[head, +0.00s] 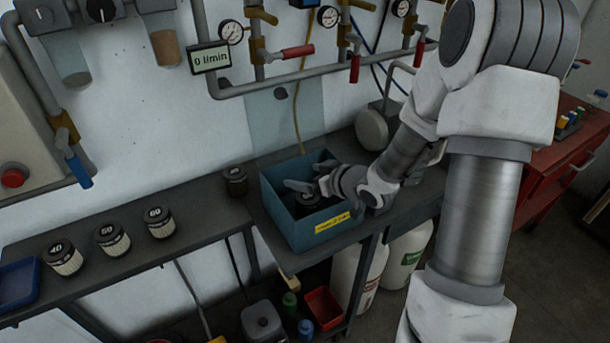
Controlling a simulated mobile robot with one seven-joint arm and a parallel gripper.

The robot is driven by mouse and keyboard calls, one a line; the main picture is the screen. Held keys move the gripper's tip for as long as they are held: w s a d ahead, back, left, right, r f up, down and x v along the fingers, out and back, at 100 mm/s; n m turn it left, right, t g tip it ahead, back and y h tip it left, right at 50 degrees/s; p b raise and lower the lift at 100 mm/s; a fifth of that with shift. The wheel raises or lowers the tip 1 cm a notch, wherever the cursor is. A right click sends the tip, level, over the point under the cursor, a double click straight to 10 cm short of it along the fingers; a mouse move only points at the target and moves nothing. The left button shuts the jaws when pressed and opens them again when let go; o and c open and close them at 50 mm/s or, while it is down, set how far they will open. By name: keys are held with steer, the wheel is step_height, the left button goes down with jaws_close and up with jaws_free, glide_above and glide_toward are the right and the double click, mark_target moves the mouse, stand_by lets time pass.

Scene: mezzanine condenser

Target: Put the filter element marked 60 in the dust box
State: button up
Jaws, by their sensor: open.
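The dust box (285,226) is a blue open-topped box with a yellow label, standing on the dark bench. My gripper (309,186) is over the box opening, with its fingers apart. A dark-topped round thing (306,203) is inside the box below the fingers; its marking cannot be read and the gripper partly covers it. On the left of the bench stand upright filter elements with black caps and pale bodies. One seems marked 40 (64,258), one seems marked 50 (111,240), and one seems marked 60 (159,223). The last two numbers are small and unsure.
A dark jar-like cylinder (235,181) stands left of the box. A blue tray (18,284) lies at the far left bench end. Pipes with gauges and red-handled valves (297,52) hang above. A red cabinet (561,150) is at right. Bench between the filters and jar is clear.

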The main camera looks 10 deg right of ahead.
steer(key=p+v, duration=0.1)
steer(key=v, duration=1)
steer(key=shift+p, duration=0.4)
